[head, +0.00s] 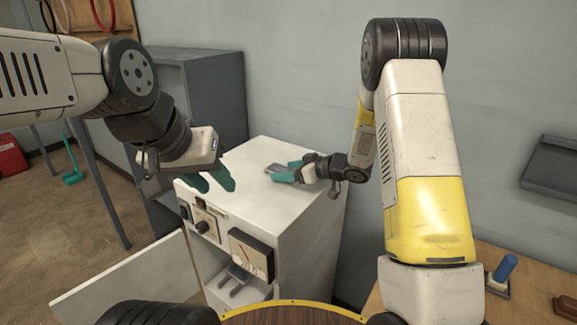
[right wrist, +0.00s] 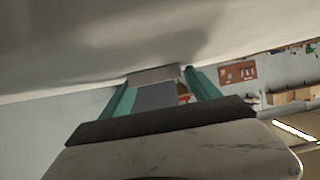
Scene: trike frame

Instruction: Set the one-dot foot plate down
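A small grey plate (head: 279,169) is at the right gripper's fingertips, over the top of the white cabinet (head: 251,158). I cannot make out any dot on it. My right gripper (head: 284,174) has its teal fingers on either side of the plate. In the right wrist view the plate (right wrist: 154,75) spans the space between the fingertips (right wrist: 157,82) and looks held, close to the pale cabinet top. Whether it touches that top I cannot tell. My left gripper (head: 214,181) is open and empty, in front of the cabinet's left edge.
The cabinet's front has a gauge (head: 250,255), a knob (head: 201,227) and an open door (head: 128,284). A grey locker (head: 205,85) stands behind it on the left. A wooden bench with a blue-handled tool (head: 504,270) is at right. The cabinet top is otherwise clear.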

